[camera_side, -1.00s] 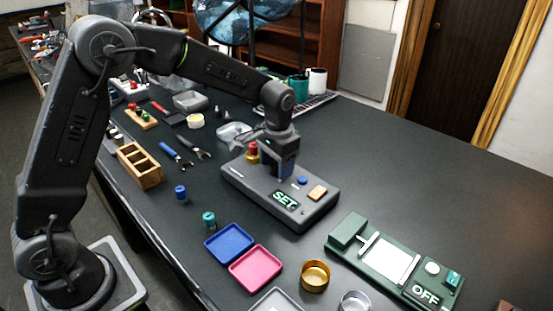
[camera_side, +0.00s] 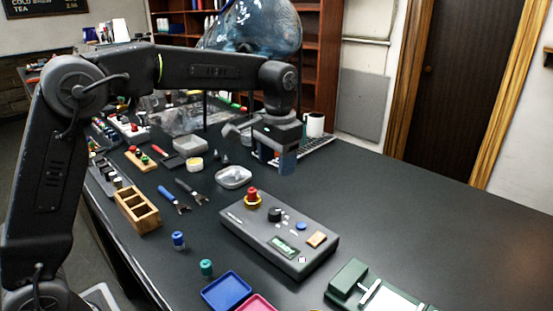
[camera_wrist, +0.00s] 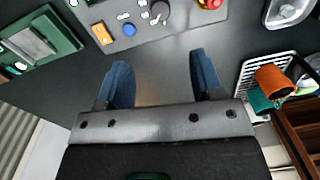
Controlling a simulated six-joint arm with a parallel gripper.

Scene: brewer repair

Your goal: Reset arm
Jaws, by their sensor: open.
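My gripper (camera_side: 283,162) is raised in the air behind the grey control box (camera_side: 258,236), clear of it. In the wrist view my gripper (camera_wrist: 160,78) has its two blue fingers apart with nothing between them. The box carries a red knob on a yellow base (camera_side: 252,197), a black dial (camera_side: 275,214), a blue button (camera_side: 301,226), an orange button (camera_side: 316,239) and a small green display (camera_side: 284,247) whose text I cannot read. In the wrist view the box (camera_wrist: 185,30) lies at the top, beyond the fingertips.
A green device (camera_side: 350,277) stands at the front right. A blue tray (camera_side: 226,291) and a pink tray (camera_side: 256,304) lie at the front. A wooden holder (camera_side: 137,210), pliers (camera_side: 174,201) and a clear dish (camera_side: 233,177) are to the left. The table's right side is clear.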

